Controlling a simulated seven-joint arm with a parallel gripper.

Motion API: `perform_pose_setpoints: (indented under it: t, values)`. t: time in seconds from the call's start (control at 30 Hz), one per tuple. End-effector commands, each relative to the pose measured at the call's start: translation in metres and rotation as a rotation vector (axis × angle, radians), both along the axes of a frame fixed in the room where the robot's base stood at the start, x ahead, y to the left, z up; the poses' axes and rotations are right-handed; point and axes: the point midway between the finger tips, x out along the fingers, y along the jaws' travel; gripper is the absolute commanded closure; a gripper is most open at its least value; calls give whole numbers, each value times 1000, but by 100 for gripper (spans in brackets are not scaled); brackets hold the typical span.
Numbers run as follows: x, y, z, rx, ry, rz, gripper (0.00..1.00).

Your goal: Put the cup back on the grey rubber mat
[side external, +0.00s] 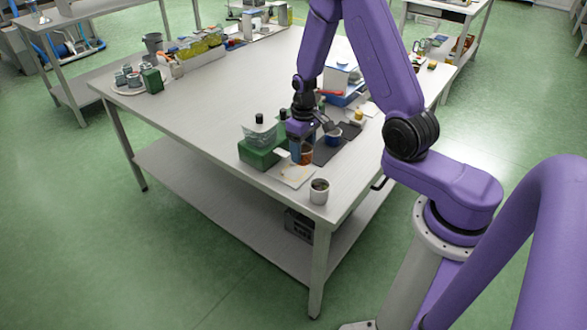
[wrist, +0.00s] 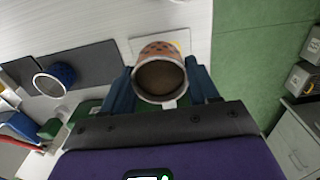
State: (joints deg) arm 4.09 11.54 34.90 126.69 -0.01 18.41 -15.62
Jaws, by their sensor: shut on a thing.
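My gripper (side external: 301,152) is shut on an orange-brown cup (side external: 307,157). In the wrist view, the fingers of my gripper (wrist: 162,82) stand either side of this cup (wrist: 160,77); its open mouth faces the camera. The dark grey mat (side external: 326,154) lies just beyond the cup, and it shows left of the cup in the wrist view (wrist: 98,62). A blue cup (side external: 333,137) stands at the mat; it also shows in the wrist view (wrist: 54,80). I cannot tell whether the held cup touches the surface below.
A pale card (side external: 291,176) lies at the held cup's near side. A green box (side external: 259,153) with a clear container sits left of my gripper. The table's (side external: 200,115) left middle is clear.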

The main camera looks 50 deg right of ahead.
Motion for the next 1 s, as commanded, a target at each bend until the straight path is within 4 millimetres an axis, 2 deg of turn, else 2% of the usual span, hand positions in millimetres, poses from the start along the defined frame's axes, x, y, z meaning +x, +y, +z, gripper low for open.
perform_pose_setpoints:
  t: [0.17, 0.27, 0.6, 0.7, 0.87, 1.0]
  values:
    - [0, 0, 0, 0, 0, 0, 64]
    - [3, -8, -1, 0, -1, -3, 64]
    - [23, -90, -7, -1, -1, -6, 64]
    - [24, -104, -8, 0, -1, -3, 64]
    - [25, -110, -15, 1, 1, 1, 64]
    - [25, -110, -28, 2, 3, 1, 64]
